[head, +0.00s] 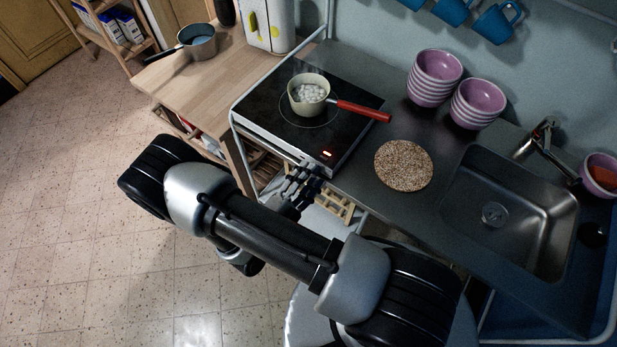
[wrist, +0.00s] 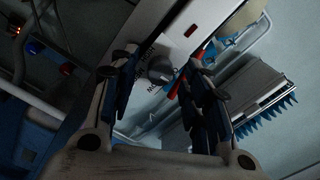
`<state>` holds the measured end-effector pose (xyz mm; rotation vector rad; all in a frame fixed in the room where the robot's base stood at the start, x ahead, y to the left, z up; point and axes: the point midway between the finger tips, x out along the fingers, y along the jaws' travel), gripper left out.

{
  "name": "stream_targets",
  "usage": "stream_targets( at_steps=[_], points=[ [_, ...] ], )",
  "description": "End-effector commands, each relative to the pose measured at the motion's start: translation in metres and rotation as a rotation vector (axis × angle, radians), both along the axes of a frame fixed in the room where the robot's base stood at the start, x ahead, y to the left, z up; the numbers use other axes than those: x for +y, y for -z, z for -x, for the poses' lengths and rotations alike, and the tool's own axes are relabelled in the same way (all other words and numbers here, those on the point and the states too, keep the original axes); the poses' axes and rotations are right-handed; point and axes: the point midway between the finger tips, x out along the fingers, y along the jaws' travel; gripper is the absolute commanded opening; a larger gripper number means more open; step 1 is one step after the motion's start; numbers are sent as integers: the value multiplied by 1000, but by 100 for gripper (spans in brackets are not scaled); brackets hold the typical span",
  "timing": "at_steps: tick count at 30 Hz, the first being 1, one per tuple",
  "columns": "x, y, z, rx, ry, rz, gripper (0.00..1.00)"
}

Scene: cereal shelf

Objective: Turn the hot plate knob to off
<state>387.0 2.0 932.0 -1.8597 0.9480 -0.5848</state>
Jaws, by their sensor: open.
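The hot plate (head: 262,107) is a black glass slab with a white front on the steel counter, and a red light glows near its front right corner. Its grey knob (wrist: 160,71) is on the white front panel in the wrist view, with printed lettering around it. The knob is hidden in the head view. My gripper (head: 300,181) is in front of the hot plate's front edge. In the wrist view my gripper (wrist: 163,76) is open, with one finger on each side of the knob. I cannot tell whether either finger touches it.
A cream pot (head: 309,86) with white contents stands on the hot plate, its red handle reaching right. A round cork mat (head: 403,165) lies right of it, near stacked striped bowls (head: 436,80) and the sink (head: 520,205). A wooden table (head: 190,83) adjoins on the left.

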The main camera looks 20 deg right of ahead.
Motion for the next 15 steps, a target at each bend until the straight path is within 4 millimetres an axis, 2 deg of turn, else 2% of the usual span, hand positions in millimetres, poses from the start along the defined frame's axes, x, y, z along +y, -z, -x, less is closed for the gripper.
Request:
stream_targets(
  at_steps=[8,15],
  points=[
    [9,0,5,-1,-4,0,44],
    [47,0,31,-2,-9,-2,44]
  ],
)
